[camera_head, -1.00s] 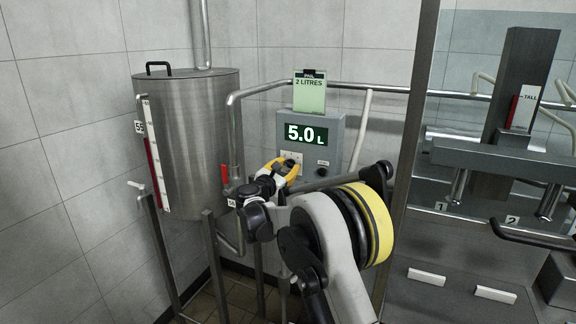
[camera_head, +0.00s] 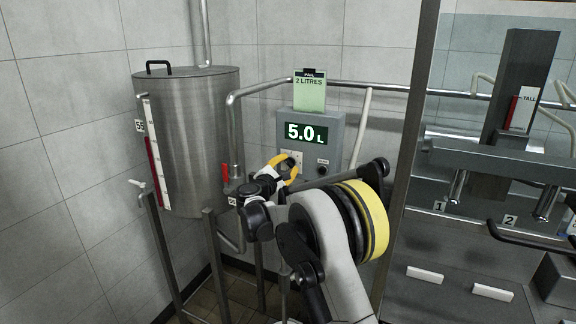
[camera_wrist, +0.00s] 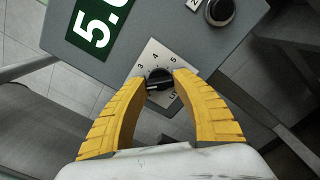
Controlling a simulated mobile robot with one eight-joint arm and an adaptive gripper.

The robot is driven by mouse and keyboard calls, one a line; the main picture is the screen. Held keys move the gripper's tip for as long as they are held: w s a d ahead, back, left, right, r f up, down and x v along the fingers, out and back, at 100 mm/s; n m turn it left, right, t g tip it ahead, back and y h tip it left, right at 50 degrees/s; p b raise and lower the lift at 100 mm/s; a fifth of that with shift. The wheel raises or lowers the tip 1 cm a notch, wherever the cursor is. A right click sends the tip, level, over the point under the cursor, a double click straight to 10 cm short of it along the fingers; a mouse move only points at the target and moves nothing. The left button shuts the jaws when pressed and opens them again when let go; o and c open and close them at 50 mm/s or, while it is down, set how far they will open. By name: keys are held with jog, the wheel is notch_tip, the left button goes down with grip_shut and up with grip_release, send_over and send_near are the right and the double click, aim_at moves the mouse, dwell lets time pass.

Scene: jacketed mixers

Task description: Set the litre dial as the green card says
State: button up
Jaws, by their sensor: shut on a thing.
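The green card (camera_head: 309,92) hangs above the control box and reads "PAIL 2 LITRES". The display (camera_head: 306,133) below it reads 5.0 L; part of it shows in the wrist view (camera_wrist: 96,25). The litre dial is a black knob (camera_wrist: 160,80) on a pale numbered plate (camera_wrist: 152,57). Numbers 3, 4 and 5 are readable in the wrist view; the rest of the plate is partly covered. My gripper (camera_head: 284,167) has its yellow fingers on either side of the knob, and it is shut on it. In the wrist view, my gripper (camera_wrist: 159,82) spans the knob.
A second black knob (camera_wrist: 219,11) sits beside the dial on the grey box (camera_head: 339,132). A steel tank (camera_head: 195,130) with a red-handled valve (camera_head: 225,172) stands to the left. A steel post (camera_head: 408,150) rises to the right.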

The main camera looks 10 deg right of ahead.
jog(key=o, duration=1.2)
jog(key=v, duration=1.2)
